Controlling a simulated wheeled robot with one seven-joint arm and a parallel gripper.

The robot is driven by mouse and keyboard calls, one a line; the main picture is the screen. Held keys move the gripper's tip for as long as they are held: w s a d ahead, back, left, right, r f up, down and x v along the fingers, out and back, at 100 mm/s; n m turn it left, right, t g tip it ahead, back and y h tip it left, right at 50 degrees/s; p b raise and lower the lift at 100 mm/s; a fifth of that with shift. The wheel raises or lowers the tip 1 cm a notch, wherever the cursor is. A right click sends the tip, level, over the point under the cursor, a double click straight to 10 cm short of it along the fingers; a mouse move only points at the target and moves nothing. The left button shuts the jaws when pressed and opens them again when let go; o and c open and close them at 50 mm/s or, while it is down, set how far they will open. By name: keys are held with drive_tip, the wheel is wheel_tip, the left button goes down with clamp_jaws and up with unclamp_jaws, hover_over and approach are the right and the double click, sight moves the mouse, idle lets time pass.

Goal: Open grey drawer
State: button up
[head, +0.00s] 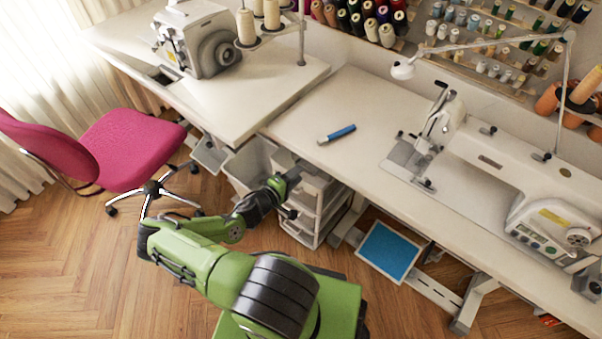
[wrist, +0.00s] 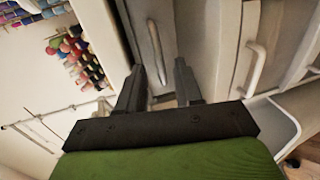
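The drawer unit (head: 307,228) stands under the table edge, its upper part partly hidden by my arm. In the wrist view, a drawer front with a grey bar handle (wrist: 155,45) lies ahead of my gripper (wrist: 159,68). The grey drawer appears to be this front (wrist: 188,30), and it looks shut. My gripper is open, with one dark finger on each side of the handle's near end. I cannot tell whether either finger touches it. In the head view, my gripper (head: 284,187) is at the top of the unit.
A lower drawer with a white handle (wrist: 256,66) is beside it in the wrist view. The tabletop (head: 350,110) overhangs the unit. A pink chair (head: 130,150) stands left. A blue-topped pedal (head: 388,251) is right. Wooden floor is clear in front.

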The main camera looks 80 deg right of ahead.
drive_tip(key=x, duration=0.3)
drive_tip(key=shift+c, duration=0.5)
clamp_jaws()
idle(0.9)
